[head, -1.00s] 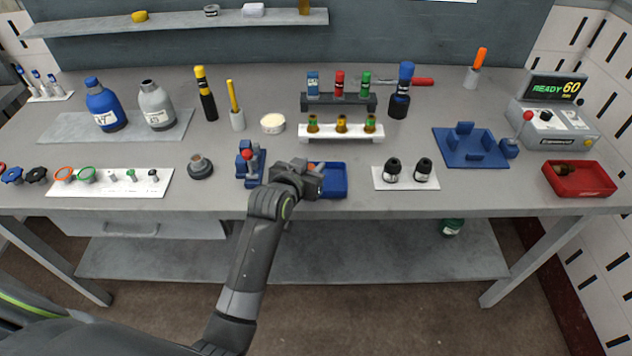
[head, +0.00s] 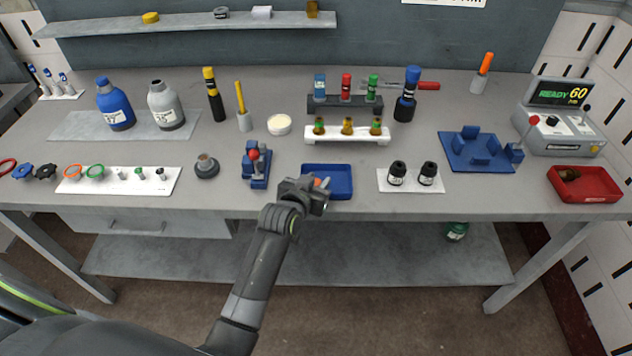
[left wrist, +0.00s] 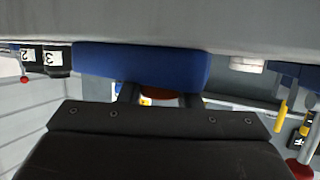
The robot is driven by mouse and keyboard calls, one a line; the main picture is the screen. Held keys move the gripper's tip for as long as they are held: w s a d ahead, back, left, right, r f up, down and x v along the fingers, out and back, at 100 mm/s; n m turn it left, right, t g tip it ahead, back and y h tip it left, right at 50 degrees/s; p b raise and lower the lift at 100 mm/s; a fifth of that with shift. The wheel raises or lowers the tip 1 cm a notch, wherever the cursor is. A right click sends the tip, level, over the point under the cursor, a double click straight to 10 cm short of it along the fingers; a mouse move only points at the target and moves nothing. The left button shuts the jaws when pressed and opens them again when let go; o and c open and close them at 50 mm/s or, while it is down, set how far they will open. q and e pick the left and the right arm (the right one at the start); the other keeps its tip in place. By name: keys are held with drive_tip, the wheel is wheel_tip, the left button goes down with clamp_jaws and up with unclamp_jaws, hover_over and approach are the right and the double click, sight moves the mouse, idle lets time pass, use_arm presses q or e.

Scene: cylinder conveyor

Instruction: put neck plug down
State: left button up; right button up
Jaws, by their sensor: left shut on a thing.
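My left gripper (head: 318,196) is at the near edge of a blue tray (head: 341,177), close to the front of the table. It is shut on a small orange-red thing, likely the neck plug (head: 319,183), mostly hidden by the gripper. In the left wrist view, a reddish-brown piece of the plug (left wrist: 160,96) shows between the two dark fingers (left wrist: 158,100). The blue tray's side (left wrist: 140,65) is just beyond them there. Whether the plug touches the tray cannot be told. My right gripper is not in view.
A blue fixture with a red-knobbed lever (head: 256,170) stands left of the tray. A white plate with two black-capped bottles (head: 411,182) is to the right. Behind are a white rack (head: 347,138) with small vials and a round white dish (head: 279,124). Bare table surrounds the tray.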

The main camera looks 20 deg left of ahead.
use_arm(q)
drive_tip(key=shift+s+f, duration=0.3)
drive_tip(key=shift+f, duration=0.6)
drive_tip(key=o, duration=0.7)
drive_tip(key=shift+c, duration=0.2)
drive_tip(key=shift+r, duration=0.55)
drive_tip(key=r+v, duration=0.1)
drive_tip(key=v, duration=1)
drive_tip(key=shift+b, duration=0.35)
drive_tip(key=shift+s+r, duration=0.1)
drive_tip(key=shift+s, duration=0.05)
